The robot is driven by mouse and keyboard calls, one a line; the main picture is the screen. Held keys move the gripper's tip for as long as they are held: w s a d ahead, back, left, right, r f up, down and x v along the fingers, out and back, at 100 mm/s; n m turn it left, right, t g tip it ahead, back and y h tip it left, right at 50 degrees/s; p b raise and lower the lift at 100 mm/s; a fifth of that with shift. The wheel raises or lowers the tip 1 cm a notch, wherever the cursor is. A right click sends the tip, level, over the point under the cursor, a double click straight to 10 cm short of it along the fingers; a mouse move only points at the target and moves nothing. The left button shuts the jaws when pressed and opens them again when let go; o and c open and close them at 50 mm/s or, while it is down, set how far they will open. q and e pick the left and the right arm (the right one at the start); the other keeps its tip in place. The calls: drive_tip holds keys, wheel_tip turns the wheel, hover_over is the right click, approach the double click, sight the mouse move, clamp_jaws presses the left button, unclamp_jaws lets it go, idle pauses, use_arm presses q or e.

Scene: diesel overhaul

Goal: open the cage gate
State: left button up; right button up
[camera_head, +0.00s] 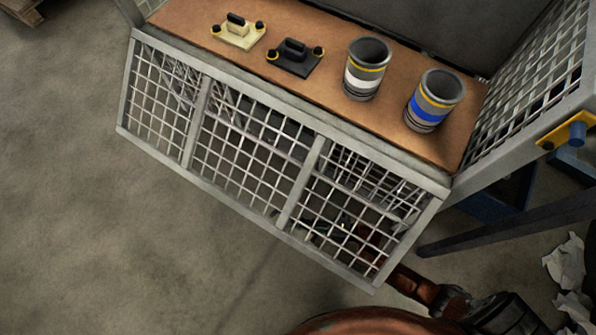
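The cage gate (202,118) is a pale grey mesh panel in three sections. It runs along the front edge of the cage floor and extends down and outward from it, below the objects inside. The opening above that edge looks clear. A latch with a blue knob (577,132) sits on a yellow plate on the right post. My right arm comes in from the lower right and passes behind the gate's lower right corner. My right gripper (346,229) shows only through the mesh; its fingers are too hidden to read. My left gripper is not in view.
The brown cage floor (300,25) carries a cream block (240,36), a black block (295,60), a cylinder with a white band (364,78) and one with a blue band (428,112). Crumpled paper (568,262) lies at right.

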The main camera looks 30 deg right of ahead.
drive_tip(key=o, duration=0.5)
drive_tip(key=shift+c, duration=0.2)
drive_tip(key=v, duration=1.2)
